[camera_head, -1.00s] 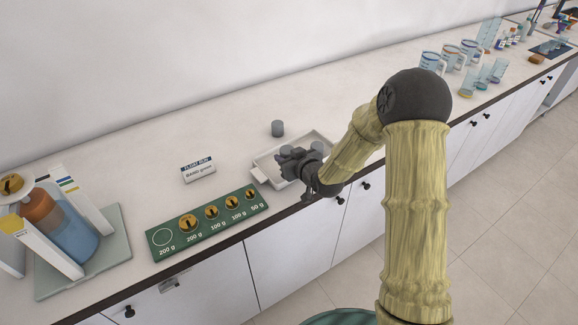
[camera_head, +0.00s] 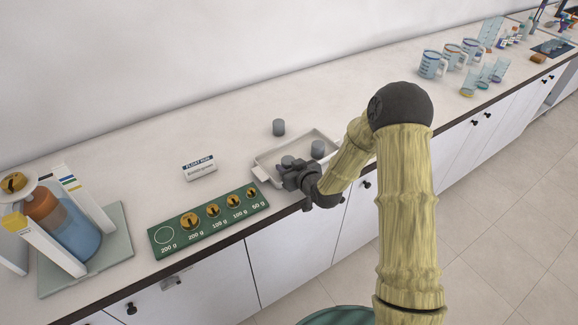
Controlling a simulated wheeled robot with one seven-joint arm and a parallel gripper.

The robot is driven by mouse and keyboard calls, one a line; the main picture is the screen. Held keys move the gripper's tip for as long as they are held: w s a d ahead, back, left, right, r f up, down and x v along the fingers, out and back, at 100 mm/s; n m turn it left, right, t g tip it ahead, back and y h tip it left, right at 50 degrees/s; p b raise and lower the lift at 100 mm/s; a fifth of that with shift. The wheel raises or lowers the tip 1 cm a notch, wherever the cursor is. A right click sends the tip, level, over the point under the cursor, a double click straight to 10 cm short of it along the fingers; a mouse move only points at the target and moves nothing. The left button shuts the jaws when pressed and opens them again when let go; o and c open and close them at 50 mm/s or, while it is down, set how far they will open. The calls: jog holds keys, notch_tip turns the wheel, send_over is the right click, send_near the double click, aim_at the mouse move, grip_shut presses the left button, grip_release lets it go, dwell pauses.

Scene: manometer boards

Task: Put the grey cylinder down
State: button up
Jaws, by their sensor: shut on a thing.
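A grey cylinder (camera_head: 288,161) shows at the fingertips of my gripper (camera_head: 284,169), partly hidden by the fingers. My gripper is shut on it, over the left part of the white tray (camera_head: 265,162). I cannot tell whether the cylinder touches the tray floor.
A green weight board (camera_head: 208,228) with brass weights lies left of the tray, with a small sign (camera_head: 199,167) behind it. A blue-liquid apparatus (camera_head: 73,235) stands far left. Measuring jugs (camera_head: 431,64) stand far right. The counter behind the tray is mostly clear.

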jog(key=shift+f, duration=0.2)
jog(key=o, duration=1.1)
jog(key=shift+r, duration=0.15)
jog(key=shift+s+d, duration=0.1)
jog(key=shift+d, duration=0.05)
jog(key=b+v, duration=0.2)
jog(key=v, duration=0.9)
jog(key=shift+s+d+r, duration=0.15)
jog(key=shift+s+r, duration=0.05)
jog(key=shift+s, duration=0.1)
jog(key=shift+s, duration=0.1)
